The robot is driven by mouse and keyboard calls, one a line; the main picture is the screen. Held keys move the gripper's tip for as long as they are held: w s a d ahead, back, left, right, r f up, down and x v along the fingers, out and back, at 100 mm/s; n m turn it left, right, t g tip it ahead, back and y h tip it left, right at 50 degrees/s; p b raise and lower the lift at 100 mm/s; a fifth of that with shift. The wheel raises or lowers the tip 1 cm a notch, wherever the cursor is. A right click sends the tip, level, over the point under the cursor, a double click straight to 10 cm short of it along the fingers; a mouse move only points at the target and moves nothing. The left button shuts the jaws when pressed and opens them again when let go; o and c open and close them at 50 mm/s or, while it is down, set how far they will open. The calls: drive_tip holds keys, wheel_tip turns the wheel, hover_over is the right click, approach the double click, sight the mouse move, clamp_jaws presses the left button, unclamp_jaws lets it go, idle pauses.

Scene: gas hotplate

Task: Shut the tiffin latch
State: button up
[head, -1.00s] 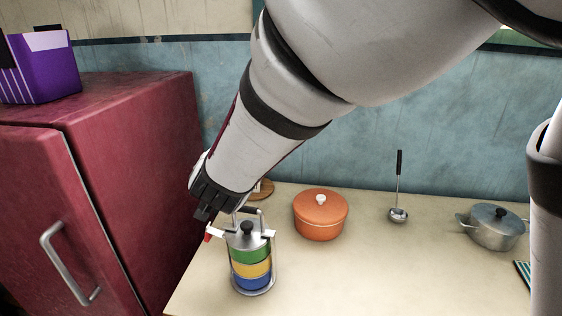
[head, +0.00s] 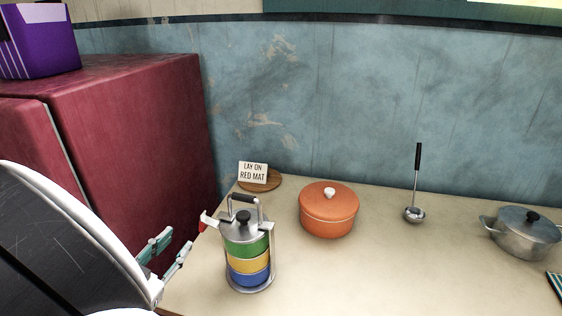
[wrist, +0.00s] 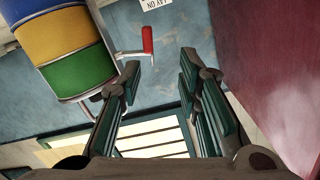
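The tiffin (head: 262,246), stacked green, yellow and blue with a metal lid and frame, stands upright at the counter's left end. Its latch (head: 208,219) is a pale lever with a red tip, sticking out to the left from near the lid. In the wrist view the tiffin (wrist: 72,50) is at upper left, and the red latch tip (wrist: 147,40) lies beyond the fingertips. My gripper (head: 165,252) is left of the tiffin, apart from it. The wrist view shows my gripper (wrist: 160,68) open, with nothing between its fingers.
A red fridge (head: 140,130) stands close on the left. An orange pot (head: 328,212), a ladle (head: 415,212) and a grey pot (head: 526,235) are to the right. A sign (head: 253,171) stands on a round wooden board (head: 262,184) behind the tiffin. The counter front is clear.

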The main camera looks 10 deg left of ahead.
sight(201, 228)
drive_tip(key=s+f+t+h, duration=0.1)
drive_tip(key=s+f, duration=0.1)
drive_tip(key=s, duration=0.2)
drive_tip(key=w, duration=0.4)
drive_tip(key=w+d+b, duration=0.1)
drive_tip(key=w, duration=0.4)
drive_tip(key=w+d+b, duration=0.1)
drive_tip(key=w, duration=0.3)
drive_tip(key=shift+w+f, duration=0.2)
drive_tip(key=shift+w, duration=0.2)
clamp_jaws()
